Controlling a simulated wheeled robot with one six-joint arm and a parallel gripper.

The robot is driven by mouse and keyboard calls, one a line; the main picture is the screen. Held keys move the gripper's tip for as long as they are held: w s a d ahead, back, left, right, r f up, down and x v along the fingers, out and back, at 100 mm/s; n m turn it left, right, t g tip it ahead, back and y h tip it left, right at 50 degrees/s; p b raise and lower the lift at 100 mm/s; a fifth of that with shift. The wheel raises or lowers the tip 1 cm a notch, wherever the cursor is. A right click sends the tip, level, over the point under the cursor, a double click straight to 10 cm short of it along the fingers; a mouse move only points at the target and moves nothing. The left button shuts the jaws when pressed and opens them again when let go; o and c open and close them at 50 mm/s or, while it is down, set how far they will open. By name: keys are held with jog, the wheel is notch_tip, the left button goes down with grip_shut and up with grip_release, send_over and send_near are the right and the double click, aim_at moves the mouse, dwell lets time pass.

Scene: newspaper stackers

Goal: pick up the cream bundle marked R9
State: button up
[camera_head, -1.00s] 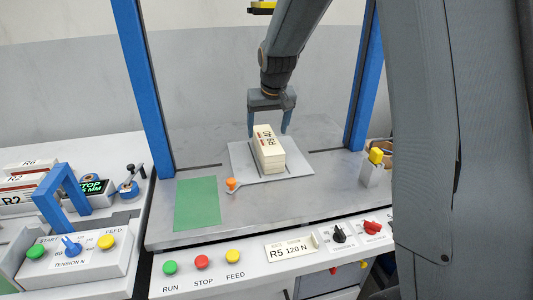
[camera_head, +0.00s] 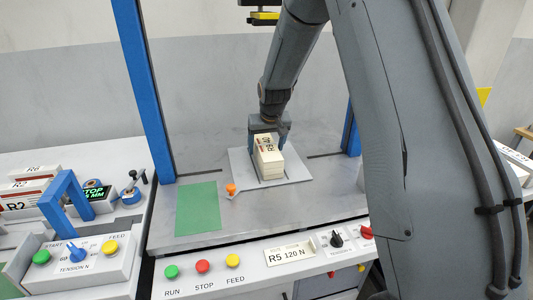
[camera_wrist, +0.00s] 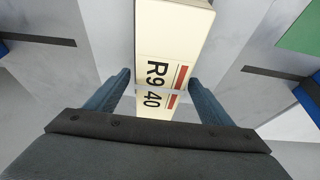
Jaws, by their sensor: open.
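The cream bundle marked R9 (camera_head: 269,161) stands on a light grey plate (camera_head: 240,158) on the metal table. In the wrist view the bundle (camera_wrist: 172,40) shows its top label "R9 40" with a red stripe and a pale band across it. My gripper (camera_head: 268,141) is at the far end of the bundle, its fingers low on either side of it. In the wrist view my open gripper (camera_wrist: 162,78) has one finger to each side of the bundle, with a gap on both sides. The lower part of the bundle is hidden there.
Blue posts (camera_head: 143,90) rise at both sides of the table. An orange knob (camera_head: 231,188) sits at the plate's front left corner, beside a green mat (camera_head: 198,208). A control panel with buttons (camera_head: 203,266) runs along the front. Another station with R2 bundles (camera_head: 20,203) is at left.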

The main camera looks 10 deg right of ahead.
grip_shut()
jog(key=shift+w+r, duration=0.1)
dwell(0.3)
